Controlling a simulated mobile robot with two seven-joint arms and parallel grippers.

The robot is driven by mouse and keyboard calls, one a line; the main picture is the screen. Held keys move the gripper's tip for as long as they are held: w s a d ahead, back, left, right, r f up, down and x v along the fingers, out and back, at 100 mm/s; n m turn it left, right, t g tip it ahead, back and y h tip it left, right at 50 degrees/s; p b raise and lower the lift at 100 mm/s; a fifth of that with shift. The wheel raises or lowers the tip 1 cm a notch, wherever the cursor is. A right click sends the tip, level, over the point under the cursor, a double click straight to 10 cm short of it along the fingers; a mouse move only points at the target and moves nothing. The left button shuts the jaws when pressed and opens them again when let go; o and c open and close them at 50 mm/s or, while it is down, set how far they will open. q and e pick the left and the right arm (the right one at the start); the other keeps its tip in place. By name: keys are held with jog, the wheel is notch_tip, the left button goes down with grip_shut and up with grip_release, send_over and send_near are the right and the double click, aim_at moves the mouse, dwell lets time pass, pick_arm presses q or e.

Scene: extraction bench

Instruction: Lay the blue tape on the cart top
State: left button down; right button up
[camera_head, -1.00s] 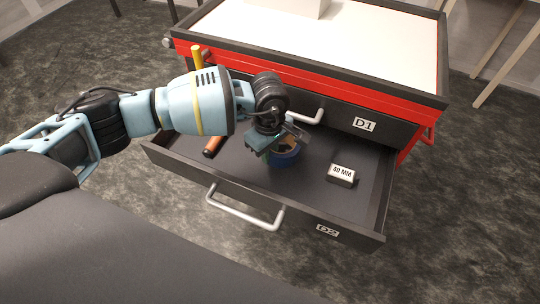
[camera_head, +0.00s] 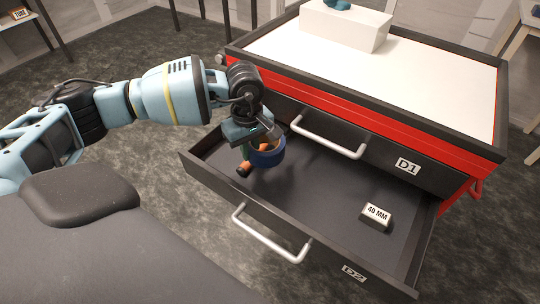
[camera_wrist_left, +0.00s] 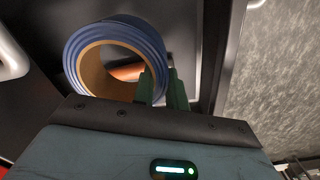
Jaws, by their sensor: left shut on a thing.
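The blue tape (camera_head: 267,157) is a roll with a tan core. It hangs at my left gripper (camera_head: 255,140), above the left part of the open drawer D2 (camera_head: 325,205). In the left wrist view the green fingers (camera_wrist_left: 162,92) are shut on the near right wall of the blue tape (camera_wrist_left: 76,48), one finger inside the ring. The cart top (camera_head: 410,85) is a white surface with a dark raised rim, up and to the right of the gripper. My right gripper is not in view.
A white box (camera_head: 345,27) with a blue item on it stands at the back of the cart top; the front is bare. A 40 MM block (camera_head: 376,214) and an orange-handled tool (camera_head: 244,169) lie in the drawer. The handle of drawer D1 (camera_head: 330,138) sticks out beside the gripper.

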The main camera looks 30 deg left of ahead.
pick_arm(q)
jog(key=shift+s+a, duration=0.2)
jog(key=shift+a, duration=1.4)
